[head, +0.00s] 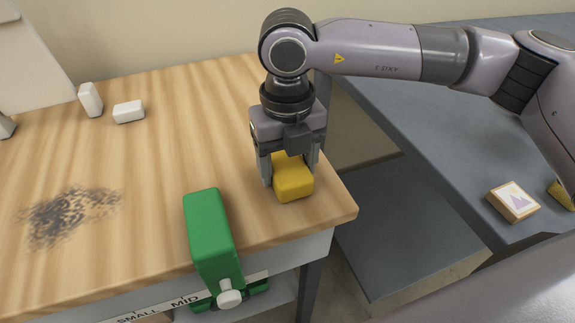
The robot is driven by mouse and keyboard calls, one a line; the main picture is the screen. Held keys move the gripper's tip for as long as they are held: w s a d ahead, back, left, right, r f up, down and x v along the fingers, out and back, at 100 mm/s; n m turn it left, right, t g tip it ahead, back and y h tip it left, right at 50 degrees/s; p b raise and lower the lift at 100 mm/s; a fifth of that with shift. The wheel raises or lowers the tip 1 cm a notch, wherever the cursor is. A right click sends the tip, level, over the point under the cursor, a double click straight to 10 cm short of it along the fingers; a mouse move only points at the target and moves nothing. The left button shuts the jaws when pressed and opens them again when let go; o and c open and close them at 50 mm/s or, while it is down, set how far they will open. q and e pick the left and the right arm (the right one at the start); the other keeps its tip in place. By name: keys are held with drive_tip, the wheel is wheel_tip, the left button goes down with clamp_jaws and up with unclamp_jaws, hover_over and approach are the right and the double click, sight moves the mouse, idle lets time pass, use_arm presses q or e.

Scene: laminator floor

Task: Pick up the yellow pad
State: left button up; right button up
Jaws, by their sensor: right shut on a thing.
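The yellow pad (294,184) is a small rounded block at the right corner of the wooden table (170,150). My right gripper (290,175) reaches down from above with a finger on each side of the pad and is shut on it. The gripper covers the pad's back part. I cannot tell whether the pad rests on the table or is slightly above it. My left gripper is not in view.
A green device (210,235) with a white knob stands at the table's front edge, close left of the pad. Two white blocks (90,99) (129,111) sit at the back left. A dark smudge (68,213) marks the table. A grey surface (440,120) at right holds a picture block (513,202).

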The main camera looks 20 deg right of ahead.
sight(287, 163)
wheel_tip(287, 163, up, 20)
drive_tip(key=p, duration=0.2)
idle(0.4)
drive_tip(key=shift+o, duration=0.5)
drive_tip(key=shift+w, duration=0.1)
